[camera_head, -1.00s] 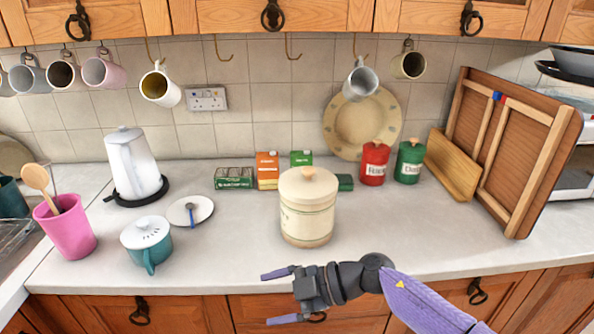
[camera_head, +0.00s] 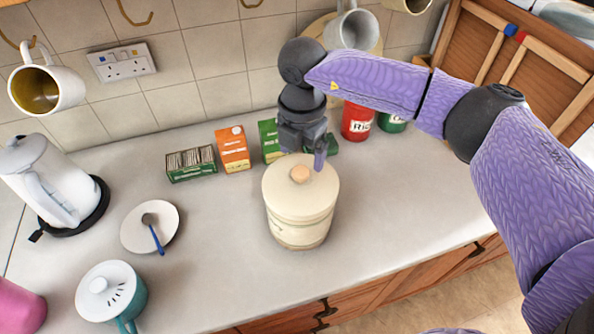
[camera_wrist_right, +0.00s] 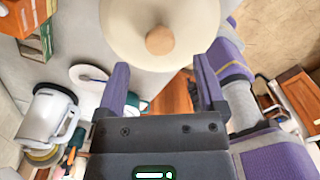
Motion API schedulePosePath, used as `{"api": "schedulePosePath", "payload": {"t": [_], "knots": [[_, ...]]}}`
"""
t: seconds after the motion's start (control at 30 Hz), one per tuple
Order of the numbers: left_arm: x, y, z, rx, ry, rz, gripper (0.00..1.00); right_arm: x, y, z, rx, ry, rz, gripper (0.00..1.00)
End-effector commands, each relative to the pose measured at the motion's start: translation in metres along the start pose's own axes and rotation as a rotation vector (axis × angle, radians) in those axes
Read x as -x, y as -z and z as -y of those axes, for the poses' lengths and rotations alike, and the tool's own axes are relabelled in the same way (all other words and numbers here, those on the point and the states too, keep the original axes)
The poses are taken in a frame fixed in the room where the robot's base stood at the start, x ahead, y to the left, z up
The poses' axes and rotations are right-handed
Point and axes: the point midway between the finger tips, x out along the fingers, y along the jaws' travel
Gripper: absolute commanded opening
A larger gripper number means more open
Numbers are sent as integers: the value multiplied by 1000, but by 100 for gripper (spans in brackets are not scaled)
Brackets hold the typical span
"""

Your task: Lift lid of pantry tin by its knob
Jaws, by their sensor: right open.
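The cream pantry tin (camera_head: 300,228) stands upright on the counter with its lid (camera_head: 318,191) on. A round pale wooden knob (camera_head: 300,173) tops the lid; the knob also shows in the right wrist view (camera_wrist_right: 159,40). My right gripper (camera_head: 308,160) points down just behind the knob in the head view, its fingers partly hidden. In the right wrist view the two purple fingers (camera_wrist_right: 160,85) are apart with nothing between them. The knob lies beyond the fingertips, roughly centred between them sideways. My left gripper is in neither view.
Behind the tin stand an orange carton (camera_head: 232,149), a green box (camera_head: 191,164) and a red canister (camera_head: 356,121). A saucer with a spoon (camera_head: 150,227), a teal lidded pot (camera_head: 112,290) and a white kettle (camera_head: 50,185) are left. Mugs hang above. Counter is clear right of the tin.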

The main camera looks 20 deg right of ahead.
Motion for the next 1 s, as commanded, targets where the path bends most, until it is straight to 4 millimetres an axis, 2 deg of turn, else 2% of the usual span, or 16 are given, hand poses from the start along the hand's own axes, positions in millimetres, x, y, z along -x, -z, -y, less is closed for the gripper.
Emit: {"api": "schedulePosePath", "payload": {"t": [0.2,0.3,0.53,0.57,0.93,0.97,1.0], "knots": [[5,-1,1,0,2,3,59,-41,0,1,0,3,-3,89],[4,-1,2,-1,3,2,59,-55,0,0,2,-1,-4,89],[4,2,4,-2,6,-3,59,-58,0,0,2,-2,-3,89],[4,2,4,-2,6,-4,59,-58,0,0,2,-2,-3,85],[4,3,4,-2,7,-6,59,-58,0,0,2,-2,-4,6],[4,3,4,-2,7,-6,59,-58,0,0,2,-2,-4,0],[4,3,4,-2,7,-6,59,-58,0,0,2,-2,-4,0]]}}
